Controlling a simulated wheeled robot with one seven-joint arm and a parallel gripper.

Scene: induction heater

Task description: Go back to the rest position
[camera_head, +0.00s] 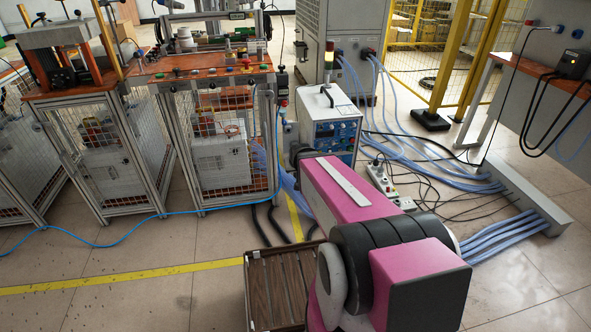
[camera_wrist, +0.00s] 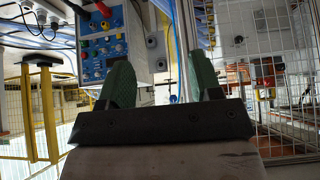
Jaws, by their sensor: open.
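My gripper (camera_wrist: 160,78) shows in the wrist view with its two green fingers spread apart. Nothing is between them. The heater unit with a blue control panel (camera_head: 330,138) stands beyond my arm. Its panel with knobs (camera_wrist: 103,48) also shows in the wrist view, left of the fingers.
A brown slatted crate (camera_head: 257,292) is beside my arm, low in the picture. Workbenches with mesh sides (camera_head: 222,140) stand at the left. A power strip (camera_head: 385,183) and many cables (camera_head: 400,145) lie on the floor at the right.

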